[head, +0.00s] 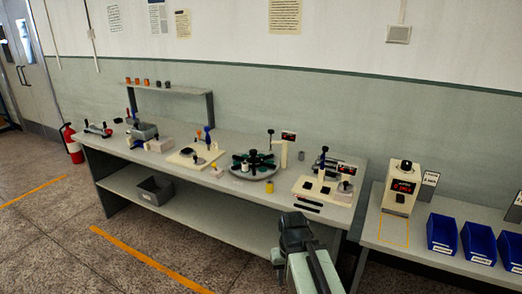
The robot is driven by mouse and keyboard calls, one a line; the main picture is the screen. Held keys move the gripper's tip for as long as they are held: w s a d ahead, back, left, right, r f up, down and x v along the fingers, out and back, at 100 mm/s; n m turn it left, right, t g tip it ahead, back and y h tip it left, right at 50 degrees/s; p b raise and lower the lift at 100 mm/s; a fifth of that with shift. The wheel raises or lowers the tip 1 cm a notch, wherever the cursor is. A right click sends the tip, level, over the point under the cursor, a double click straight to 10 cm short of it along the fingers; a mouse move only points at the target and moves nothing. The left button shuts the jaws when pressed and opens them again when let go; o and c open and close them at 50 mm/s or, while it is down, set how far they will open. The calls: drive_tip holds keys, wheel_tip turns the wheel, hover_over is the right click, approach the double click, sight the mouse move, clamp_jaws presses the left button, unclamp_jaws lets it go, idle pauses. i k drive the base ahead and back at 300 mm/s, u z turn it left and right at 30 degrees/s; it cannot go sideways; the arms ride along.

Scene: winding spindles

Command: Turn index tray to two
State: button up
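The round grey index tray (252,177) sits on the long workbench, right of its middle. It carries a dark star-shaped top with several arms and green patches. A post with a small red-lit display (288,137) stands behind it on the right. Its number is too small to read. My gripper (296,220) is in front of the bench at the lower middle, below and right of the tray and apart from it. I cannot tell whether its fingers are open or shut, and nothing shows held in it.
A yellow cylinder (270,187) stands at the tray's front edge. A cream fixture (325,188) is to its right and a cream board (195,155) to its left. A second table (430,252) with blue bins (442,233) is at right.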

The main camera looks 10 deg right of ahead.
sight(262, 164)
drive_tip(key=i, duration=0.9)
drive_tip(key=u, duration=0.05)
